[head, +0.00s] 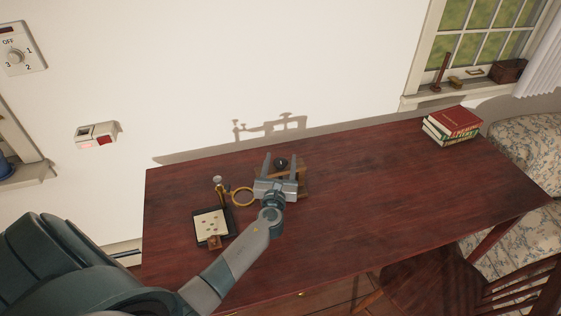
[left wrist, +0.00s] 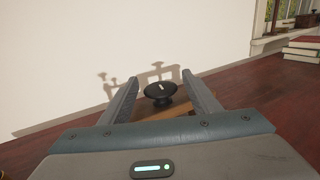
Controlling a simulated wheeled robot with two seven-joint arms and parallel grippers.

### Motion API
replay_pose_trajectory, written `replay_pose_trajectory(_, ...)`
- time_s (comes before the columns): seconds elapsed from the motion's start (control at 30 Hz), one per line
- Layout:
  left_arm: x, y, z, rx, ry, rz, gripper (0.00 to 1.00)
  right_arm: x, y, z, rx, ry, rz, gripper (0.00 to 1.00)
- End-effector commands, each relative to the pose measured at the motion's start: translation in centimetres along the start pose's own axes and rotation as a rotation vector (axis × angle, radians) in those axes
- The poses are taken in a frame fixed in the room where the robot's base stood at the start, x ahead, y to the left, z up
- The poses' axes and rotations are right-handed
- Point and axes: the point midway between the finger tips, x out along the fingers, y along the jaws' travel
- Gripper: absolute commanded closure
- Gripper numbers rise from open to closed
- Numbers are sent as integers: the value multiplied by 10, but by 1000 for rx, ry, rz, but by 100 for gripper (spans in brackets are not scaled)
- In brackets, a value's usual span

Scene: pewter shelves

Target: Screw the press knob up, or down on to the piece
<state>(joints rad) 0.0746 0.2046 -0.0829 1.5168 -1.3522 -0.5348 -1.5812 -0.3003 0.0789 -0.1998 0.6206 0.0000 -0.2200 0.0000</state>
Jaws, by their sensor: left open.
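The press knob (head: 281,162) is a black round knob with a pale mark on its top, on a wooden press (head: 304,186) on the dark red table. In the left wrist view the knob (left wrist: 160,91) stands between my finger tips, a little beyond them, with clear space on both sides. My left gripper (head: 280,163) is open, its two fingers pointing at the knob from the table's front side. The gripper body hides most of the press, and I cannot see any piece under the knob. My right gripper is not in view.
Left of the press are a brass ring (head: 243,197), a small brass stand (head: 218,186) and a black-edged tray (head: 199,236) with a pale surface. Books (head: 452,124) lie at the far right. The table's middle right is clear.

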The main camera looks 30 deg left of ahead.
Motion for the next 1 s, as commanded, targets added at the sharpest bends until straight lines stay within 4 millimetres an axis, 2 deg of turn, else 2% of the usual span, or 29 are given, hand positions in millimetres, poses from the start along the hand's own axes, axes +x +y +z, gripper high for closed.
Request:
replay_pose_trajectory(0.2,0,0,0,0,0,0,44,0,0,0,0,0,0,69)
replay_pose_trajectory(0.23,0,0,0,0,0,0,46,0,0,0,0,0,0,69)
replay_pose_trajectory(0.4,0,0,0,0,0,0,85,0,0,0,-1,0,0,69)
replay_pose_trajectory(0.77,0,0,0,-2,0,26,85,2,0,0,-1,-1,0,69)
replay_pose_trajectory(1.0,0,-2,-1,-4,0,125,85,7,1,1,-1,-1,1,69)
